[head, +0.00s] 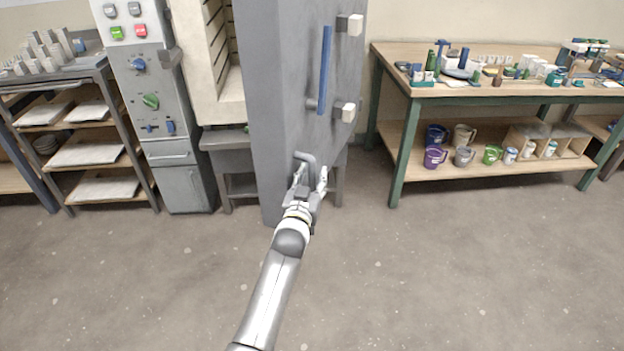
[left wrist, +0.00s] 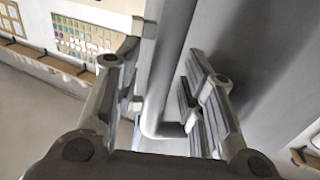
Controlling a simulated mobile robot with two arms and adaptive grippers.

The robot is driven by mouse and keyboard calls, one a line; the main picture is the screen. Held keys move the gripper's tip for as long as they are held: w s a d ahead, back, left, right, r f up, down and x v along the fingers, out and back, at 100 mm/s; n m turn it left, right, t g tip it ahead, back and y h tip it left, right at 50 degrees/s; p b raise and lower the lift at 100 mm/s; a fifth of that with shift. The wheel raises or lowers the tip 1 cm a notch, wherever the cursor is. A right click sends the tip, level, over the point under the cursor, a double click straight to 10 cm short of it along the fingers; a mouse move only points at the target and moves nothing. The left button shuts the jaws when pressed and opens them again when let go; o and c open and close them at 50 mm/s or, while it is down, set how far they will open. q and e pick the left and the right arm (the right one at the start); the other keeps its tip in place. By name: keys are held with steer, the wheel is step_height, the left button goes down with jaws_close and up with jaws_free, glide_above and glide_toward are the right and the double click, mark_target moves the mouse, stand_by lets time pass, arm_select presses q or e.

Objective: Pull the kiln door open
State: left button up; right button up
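The grey kiln door (head: 280,95) stands swung out from the kiln (head: 222,70), and part of the pale chamber shows to its left. A blue vertical bar (head: 325,70) and two pale blocks are on the door's right-hand side. My left gripper (head: 311,176) is low at the door, by a grey bent handle (head: 305,157). In the left wrist view a grey bar with a bent lower end (left wrist: 163,115) lies between its two fingers, with gaps visible beside it. The fingers look apart. My right gripper is not in view.
A control cabinet (head: 165,110) with coloured buttons and a shelf rack (head: 105,135) stand at the left. A green-legged workbench (head: 390,165) with tools and mugs stands at the right. The concrete floor (head: 450,270) in front is clear.

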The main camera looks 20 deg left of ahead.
arm_select(q)
steer(key=shift+s+f, duration=0.2)
steer(key=shift+s, duration=0.35)
steer(key=s, duration=1.1)
steer(key=shift+d, duration=0.45)
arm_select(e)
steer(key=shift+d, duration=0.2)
